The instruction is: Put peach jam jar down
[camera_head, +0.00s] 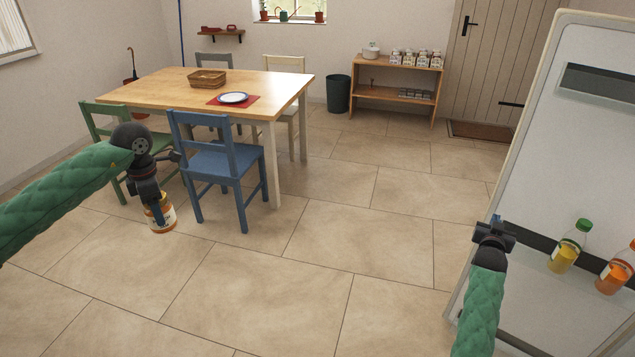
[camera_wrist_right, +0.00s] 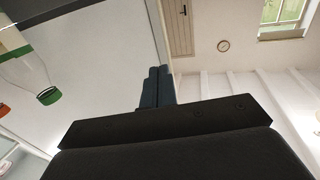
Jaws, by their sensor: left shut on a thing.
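The peach jam jar (camera_head: 161,218) has an orange body and a pale label. It hangs upright below my left gripper (camera_head: 155,202), which is shut on its top. The jar is held in the air in front of the blue chair, and its lid is partly hidden by the fingers. My right gripper (camera_head: 495,220) is beside the white door panel at the right, with nothing visible in it. In the right wrist view its fingers (camera_wrist_right: 158,87) are close together.
A wooden table (camera_head: 180,85) holds a basket (camera_head: 207,79) and a plate (camera_head: 233,98) on a red mat; chairs surround it. A low shelf (camera_head: 395,62) stands at the back wall. Bottles (camera_head: 568,250) sit in the door panel (camera_head: 590,130). The central floor is clear.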

